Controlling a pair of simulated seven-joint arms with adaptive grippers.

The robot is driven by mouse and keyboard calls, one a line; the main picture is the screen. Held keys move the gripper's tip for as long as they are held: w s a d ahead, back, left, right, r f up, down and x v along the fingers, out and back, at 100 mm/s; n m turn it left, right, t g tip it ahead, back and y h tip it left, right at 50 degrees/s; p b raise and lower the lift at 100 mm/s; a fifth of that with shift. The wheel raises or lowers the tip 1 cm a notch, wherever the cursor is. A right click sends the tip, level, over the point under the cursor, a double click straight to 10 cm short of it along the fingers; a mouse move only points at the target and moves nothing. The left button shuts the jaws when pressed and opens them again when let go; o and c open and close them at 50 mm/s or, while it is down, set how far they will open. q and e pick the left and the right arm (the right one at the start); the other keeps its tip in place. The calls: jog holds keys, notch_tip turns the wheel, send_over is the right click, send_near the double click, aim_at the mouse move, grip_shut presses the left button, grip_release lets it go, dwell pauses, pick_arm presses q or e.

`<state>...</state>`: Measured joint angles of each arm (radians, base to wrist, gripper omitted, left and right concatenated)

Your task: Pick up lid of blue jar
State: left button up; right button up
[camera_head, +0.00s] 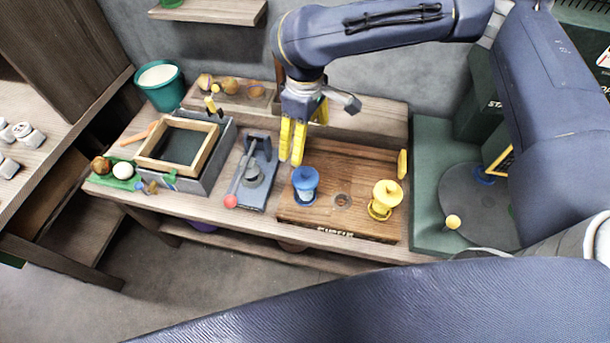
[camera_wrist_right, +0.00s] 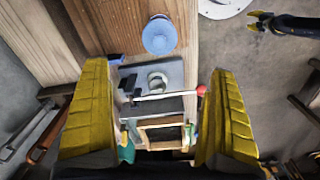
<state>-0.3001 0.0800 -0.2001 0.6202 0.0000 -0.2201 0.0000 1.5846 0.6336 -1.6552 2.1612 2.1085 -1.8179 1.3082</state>
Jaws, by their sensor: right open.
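The blue jar (camera_head: 304,194) stands upright on the left part of the wooden board, with its blue knobbed lid (camera_head: 306,175) on top. In the right wrist view the round blue lid (camera_wrist_right: 160,34) shows from above, beyond the gap between the fingers. My right gripper (camera_head: 292,143) is open and empty, fingers pointing down, above and slightly left of the jar in the head view, apart from it. Its yellow fingers (camera_wrist_right: 156,115) are wide apart in the wrist view. What looks like my left gripper (camera_wrist_right: 259,21) is small at that view's top right; its jaws are unclear.
A yellow jar (camera_head: 384,199) stands on the same board (camera_head: 341,222), right of a round recess. A grey press with a red-tipped lever (camera_head: 231,201) is left of the board. Further left are a framed box (camera_head: 178,147) and a green pot (camera_head: 160,84).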

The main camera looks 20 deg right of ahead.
aim_at(305, 171)
jog(key=shift+f, duration=7.65)
jog(key=shift+c, duration=0.3)
jog(key=c, duration=1.1)
jog(key=shift+o, duration=0.2)
jog(key=shift+r, duration=0.1)
